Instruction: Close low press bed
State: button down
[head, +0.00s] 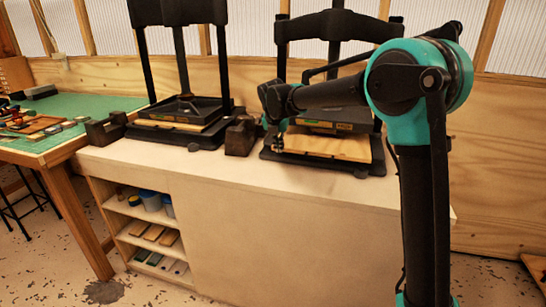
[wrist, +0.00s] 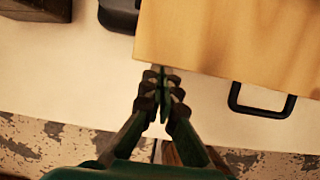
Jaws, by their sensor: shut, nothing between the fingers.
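A pale wooden press bed (head: 335,147) sticks out at the front of the right-hand press (head: 340,120), on that press's black base. In the wrist view the bed (wrist: 235,35) fills the upper right, and a black loop handle (wrist: 235,103) projects from its front edge. My gripper (head: 281,143) is low at the bed's left front in the head view. In the wrist view my gripper (wrist: 160,72) is shut and empty, its tips at the bed's front left corner, left of the handle. I cannot tell whether the tips touch the bed.
A second black press (head: 180,110) stands to the left, with a dark block (head: 240,136) between the presses. Both presses stand on a pale cabinet (head: 270,215) with open shelves at the left. A green-topped workbench (head: 70,125) with tools adjoins at the left.

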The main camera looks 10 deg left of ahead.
aim_at(285, 140)
jog(key=w, duration=0.8)
jog(key=shift+d, duration=0.15)
jog(key=shift+w+r, duration=0.1)
jog(key=shift+w, duration=0.15)
